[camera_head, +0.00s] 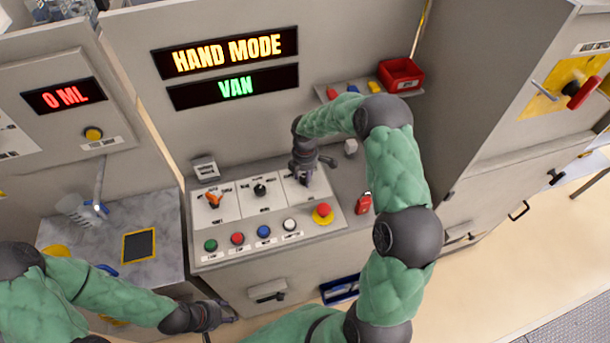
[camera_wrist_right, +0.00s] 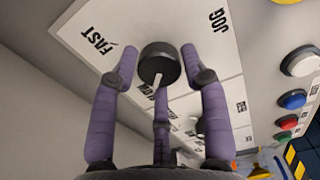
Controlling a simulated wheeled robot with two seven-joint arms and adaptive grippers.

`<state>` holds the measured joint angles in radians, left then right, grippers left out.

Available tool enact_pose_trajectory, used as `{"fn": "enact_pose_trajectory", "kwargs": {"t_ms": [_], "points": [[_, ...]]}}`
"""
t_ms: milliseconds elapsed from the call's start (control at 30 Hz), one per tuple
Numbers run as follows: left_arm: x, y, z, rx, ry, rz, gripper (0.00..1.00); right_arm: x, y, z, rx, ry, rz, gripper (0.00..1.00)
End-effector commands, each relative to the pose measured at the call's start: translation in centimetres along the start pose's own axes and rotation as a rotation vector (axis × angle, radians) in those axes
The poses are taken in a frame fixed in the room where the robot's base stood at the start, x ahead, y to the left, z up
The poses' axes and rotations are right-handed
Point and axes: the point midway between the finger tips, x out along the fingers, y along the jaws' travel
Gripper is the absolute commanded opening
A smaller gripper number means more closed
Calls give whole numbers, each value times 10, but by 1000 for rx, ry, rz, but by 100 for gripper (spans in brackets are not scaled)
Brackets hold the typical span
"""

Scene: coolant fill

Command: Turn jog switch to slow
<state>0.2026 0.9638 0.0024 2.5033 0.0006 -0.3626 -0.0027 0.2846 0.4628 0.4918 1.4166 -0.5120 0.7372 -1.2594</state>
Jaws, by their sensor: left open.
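The jog switch is a round black knob (camera_wrist_right: 158,64) with a white pointer mark, on a white plate marked JOG. In the right wrist view the word FAST is at upper left of it. The pointer mark points down in that view, towards a label partly hidden by a finger. My right gripper (camera_head: 305,172) is at the right plate of the control panel (camera_head: 220,255). Its purple fingers (camera_wrist_right: 160,58) stand around the knob, close to its sides; whether they press on it cannot be told. My left gripper (camera_head: 228,314) is open and empty, low in front of the panel.
An orange-handled switch (camera_head: 214,199) and a black knob (camera_head: 260,189) are left of my right gripper. Several push buttons line the panel's front, with a red emergency button (camera_head: 323,210). A red padlock-like item (camera_head: 364,203) is at right.

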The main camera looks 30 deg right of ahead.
Motion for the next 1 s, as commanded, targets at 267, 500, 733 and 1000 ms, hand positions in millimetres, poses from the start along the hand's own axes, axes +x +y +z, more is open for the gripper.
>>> {"fn": "enact_pose_trajectory", "kwargs": {"t_ms": [267,500,733,1000], "points": [[0,0,0,0,0,0,51,0,0,0,2,0,1,63],[0,0,0,0,0,0,51,-12,2,0,2,0,5,63],[0,0,0,0,0,0,51,-54,2,0,3,0,6,63],[0,0,0,0,0,0,51,-101,1,0,2,0,4,63]]}}
